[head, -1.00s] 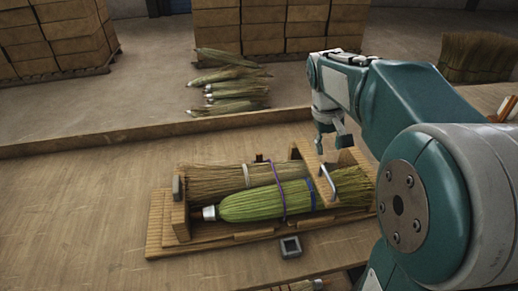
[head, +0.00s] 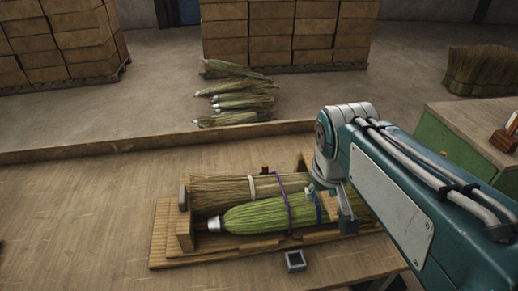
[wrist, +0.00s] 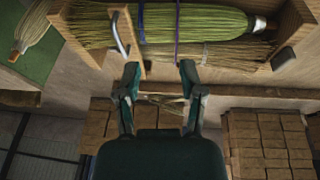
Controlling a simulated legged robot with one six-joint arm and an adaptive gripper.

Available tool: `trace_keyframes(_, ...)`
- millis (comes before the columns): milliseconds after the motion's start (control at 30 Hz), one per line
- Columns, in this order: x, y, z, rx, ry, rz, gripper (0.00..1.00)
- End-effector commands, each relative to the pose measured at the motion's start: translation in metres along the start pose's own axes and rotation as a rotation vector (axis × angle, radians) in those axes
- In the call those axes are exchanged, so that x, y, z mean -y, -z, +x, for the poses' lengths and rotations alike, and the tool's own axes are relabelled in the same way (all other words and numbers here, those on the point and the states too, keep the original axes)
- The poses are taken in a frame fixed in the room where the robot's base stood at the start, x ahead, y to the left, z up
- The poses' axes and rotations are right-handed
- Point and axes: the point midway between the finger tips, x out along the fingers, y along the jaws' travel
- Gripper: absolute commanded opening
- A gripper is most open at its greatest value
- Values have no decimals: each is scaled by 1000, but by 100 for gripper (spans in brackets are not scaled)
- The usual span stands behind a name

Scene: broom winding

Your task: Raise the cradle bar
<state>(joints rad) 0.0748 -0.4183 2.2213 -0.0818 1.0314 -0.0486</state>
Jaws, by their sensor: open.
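The cradle bar (wrist: 129,45) is a wooden crosspiece lying across the brooms, with a curved metal handle (wrist: 118,36) on it. In the head view my arm hides most of the bar. The wooden cradle (head: 165,240) holds a green broom (head: 255,216) and a tan broom (head: 222,190) side by side. My gripper (wrist: 160,70) is open and empty, its fingers spread. In the wrist view the bar and handle lie to the left of the fingers, not between them. In the head view my gripper (head: 330,204) is over the cradle's right part.
A purple cord (head: 285,200) crosses the brooms. A small square metal cup (head: 295,260) stands in front of the cradle. Loose brooms (head: 235,98) lie on the floor behind the table. A green bench (head: 450,150) is at right.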

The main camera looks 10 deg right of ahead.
Motion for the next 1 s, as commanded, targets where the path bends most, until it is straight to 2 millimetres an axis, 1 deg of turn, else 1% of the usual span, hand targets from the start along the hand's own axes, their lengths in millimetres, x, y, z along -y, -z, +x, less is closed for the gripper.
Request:
trace_keyframes(100,8,-14,-3,-36,14,3,51)
trace_keyframes(333,21,-40,-6,-103,45,13,51)
trace_keyframes(600,32,-62,-4,-159,75,21,51)
trace_keyframes(800,37,-74,-2,-191,90,27,51)
trace_keyframes(833,38,-74,-2,-191,92,28,51)
trace_keyframes(1000,37,-57,-7,-172,91,27,51)
